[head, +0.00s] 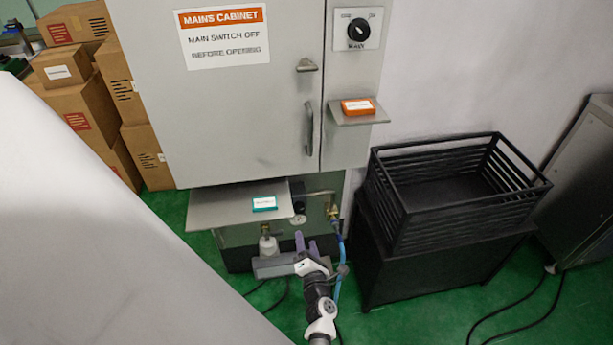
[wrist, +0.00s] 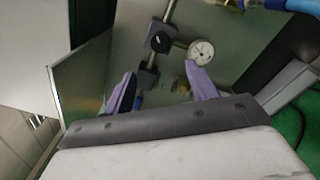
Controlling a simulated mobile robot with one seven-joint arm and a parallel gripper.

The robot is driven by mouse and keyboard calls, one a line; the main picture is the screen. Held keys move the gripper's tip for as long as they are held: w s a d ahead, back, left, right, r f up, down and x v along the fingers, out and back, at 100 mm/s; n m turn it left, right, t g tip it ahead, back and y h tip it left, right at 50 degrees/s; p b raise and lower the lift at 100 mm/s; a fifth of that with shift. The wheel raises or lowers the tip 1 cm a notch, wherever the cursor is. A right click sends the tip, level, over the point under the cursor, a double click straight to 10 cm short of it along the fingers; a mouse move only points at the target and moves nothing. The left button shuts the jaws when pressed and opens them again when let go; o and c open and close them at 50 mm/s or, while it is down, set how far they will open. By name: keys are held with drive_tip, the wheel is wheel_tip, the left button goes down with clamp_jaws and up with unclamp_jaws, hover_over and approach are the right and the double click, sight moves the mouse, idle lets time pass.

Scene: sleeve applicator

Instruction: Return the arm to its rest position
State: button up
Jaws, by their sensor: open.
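My gripper (head: 307,245) is low in front of the grey cabinet, just below and right of the small grey shelf. Its two purple fingers are apart, and they also show in the wrist view (wrist: 163,88) with nothing between them. Beyond the fingers in the wrist view are a round gauge (wrist: 201,52) and dark pipe fittings (wrist: 158,42); I cannot tell whether the fingers touch them. My arm reaches up from the bottom edge of the head view.
The mains cabinet (head: 230,110) stands behind my gripper. A teal box (head: 265,203) lies on the low shelf (head: 215,208), an orange box (head: 358,106) on the upper ledge. A black slatted crate (head: 400,205) sits on a black stand to the right. Cartons (head: 78,105) are stacked left.

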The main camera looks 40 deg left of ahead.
drive_tip(key=shift+s+d, duration=0.3)
drive_tip(key=shift+d, duration=0.1)
idle(0.3)
